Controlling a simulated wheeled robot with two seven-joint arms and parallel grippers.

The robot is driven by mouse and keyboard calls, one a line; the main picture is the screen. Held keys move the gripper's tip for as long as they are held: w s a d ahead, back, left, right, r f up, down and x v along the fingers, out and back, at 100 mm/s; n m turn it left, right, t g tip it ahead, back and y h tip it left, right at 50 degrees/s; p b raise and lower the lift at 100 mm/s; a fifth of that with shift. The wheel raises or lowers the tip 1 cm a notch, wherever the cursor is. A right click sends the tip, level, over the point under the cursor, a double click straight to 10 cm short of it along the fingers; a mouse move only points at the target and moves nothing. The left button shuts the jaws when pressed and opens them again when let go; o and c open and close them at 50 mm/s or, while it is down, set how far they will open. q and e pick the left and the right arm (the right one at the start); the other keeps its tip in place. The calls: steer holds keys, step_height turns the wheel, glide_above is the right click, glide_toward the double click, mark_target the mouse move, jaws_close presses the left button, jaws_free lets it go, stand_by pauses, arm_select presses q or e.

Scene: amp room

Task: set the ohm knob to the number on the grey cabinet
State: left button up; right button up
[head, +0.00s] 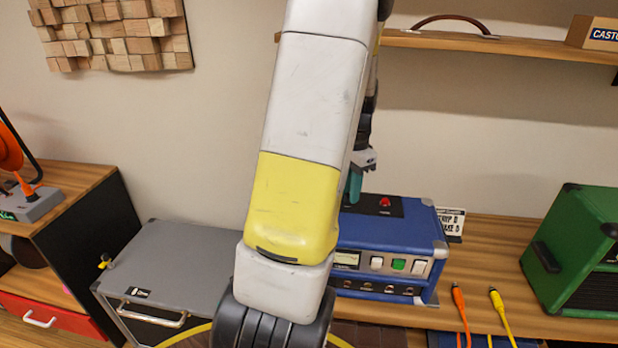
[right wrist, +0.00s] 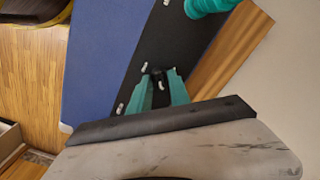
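The grey cabinet (head: 185,260) stands left of the blue amp (head: 385,238). A small black label (head: 140,291) sits on its front edge, too small to read. The amp's top carries a black panel (head: 400,207) with a red button (head: 384,202). My right gripper (head: 354,186) reaches down to the panel's left part, partly behind my arm. In the right wrist view, its teal fingers (right wrist: 158,82) stand close together over the black panel (right wrist: 165,50). Something small and dark lies between their tips; I cannot tell whether they touch it. My left gripper is out of view.
A printed card (head: 450,222) stands behind the amp, partly readable. A green amp (head: 580,250) stands at the right. Orange (head: 461,312) and yellow (head: 500,312) cables lie in front. A wooden shelf (head: 500,46) crosses the wall above. A drawer unit (head: 95,225) is at the left.

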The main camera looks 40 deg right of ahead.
jaws_close()
steer(key=n, duration=0.4)
steer(key=shift+w, duration=0.15)
steer(key=n, duration=0.5)
steer(key=shift+n, duration=0.3)
stand_by(0.4)
steer(key=o, duration=0.8)
jaws_free()
